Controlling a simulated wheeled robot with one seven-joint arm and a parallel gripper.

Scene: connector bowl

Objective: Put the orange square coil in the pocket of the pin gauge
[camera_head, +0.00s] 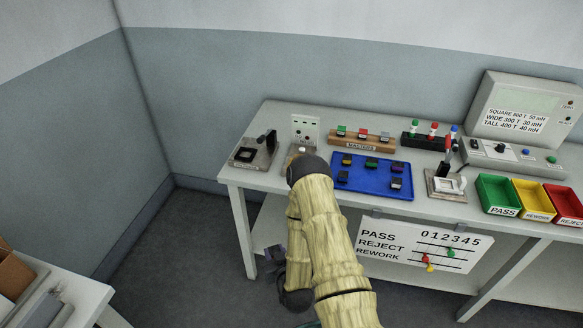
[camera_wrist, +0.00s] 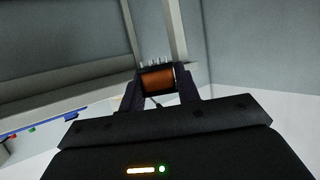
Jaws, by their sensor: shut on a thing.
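The orange coil (camera_wrist: 157,81) sits between the two dark fingers of my gripper (camera_wrist: 159,88) in the wrist view, with several thin pins pointing up from its dark body. My gripper is shut on it. In the head view, part of my gripper (camera_head: 273,254) seems to show low beside my arm, below the table's front edge; the coil cannot be made out there. A fixture with a dark square pocket and a black upright part, likely the pin gauge (camera_head: 268,166), stands at the table's left end. Its pocket looks empty; its label is too small to read.
A blue tray (camera_head: 370,190) holds several coils. Behind it is a wooden rack (camera_head: 375,147) of coils. A fixture with a white nest (camera_head: 437,193) stands right, near green (camera_head: 499,203), yellow and red bins. My arm covers the table front right of the likely gauge.

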